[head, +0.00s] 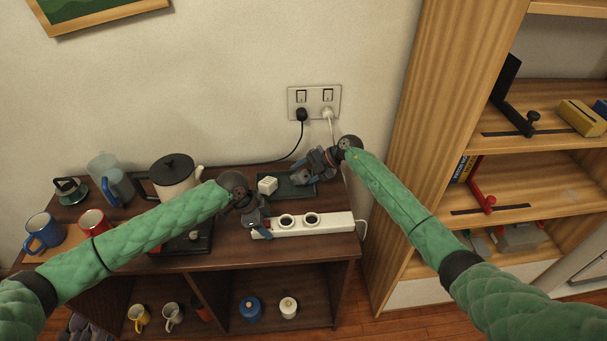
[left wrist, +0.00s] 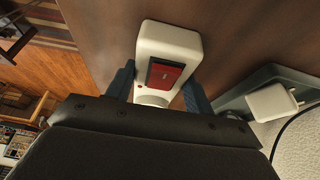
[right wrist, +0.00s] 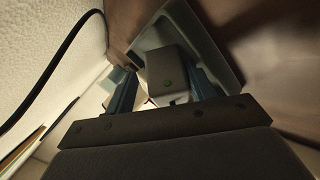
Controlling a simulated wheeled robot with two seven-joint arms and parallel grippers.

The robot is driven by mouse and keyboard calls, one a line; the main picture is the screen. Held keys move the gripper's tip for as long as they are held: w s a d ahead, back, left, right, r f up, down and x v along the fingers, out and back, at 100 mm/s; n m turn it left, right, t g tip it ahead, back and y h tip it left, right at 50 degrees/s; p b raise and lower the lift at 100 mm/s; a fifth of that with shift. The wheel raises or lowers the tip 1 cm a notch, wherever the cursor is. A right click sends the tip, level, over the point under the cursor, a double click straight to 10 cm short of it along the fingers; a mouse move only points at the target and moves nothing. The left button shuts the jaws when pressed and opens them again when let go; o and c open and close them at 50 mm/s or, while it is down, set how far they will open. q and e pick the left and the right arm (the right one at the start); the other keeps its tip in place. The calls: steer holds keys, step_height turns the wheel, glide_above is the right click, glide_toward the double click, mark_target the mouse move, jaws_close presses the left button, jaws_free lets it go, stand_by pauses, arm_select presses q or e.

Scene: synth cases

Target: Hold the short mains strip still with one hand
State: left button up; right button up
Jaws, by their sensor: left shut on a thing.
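The short white mains strip (head: 336,226) lies on the dark cabinet top, with two round sockets in view. My left gripper (head: 258,230) is shut on its left end. In the left wrist view the fingers straddle the strip (left wrist: 184,42) on both sides, beside its red switch (left wrist: 165,75). My right gripper (head: 308,178) is above the dark tray (head: 297,192) behind the strip. In the right wrist view its fingers are apart, with a grey block bearing a green dot (right wrist: 168,70) between them. A gap shows on the block's left.
A white plug-like cube (head: 267,186) lies at the tray's left end. A black kettle lid (head: 172,165), a jug (head: 110,176) and mugs stand at left. A wall socket (head: 314,100) holds a black and a white plug. A wooden shelf (head: 432,110) rises at right.

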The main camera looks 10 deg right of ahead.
steer(key=shift+s+d+f, duration=0.1)
steer(key=shift+s+f, duration=0.15)
steer(key=shift+f, duration=0.2)
steer(key=shift+r, duration=0.1)
steer(key=r, duration=1)
steer(key=shift+w+r, duration=0.2)
steer(key=shift+r, duration=0.05)
arm_select(q)
steer(key=o, duration=1.3)
steer(key=shift+c, duration=0.2)
steer(key=shift+r, duration=0.1)
steer(key=v, duration=1.1)
steer(key=shift+a+r, duration=0.2)
steer(key=shift+r, duration=0.15)
steer(key=shift+w, duration=0.1)
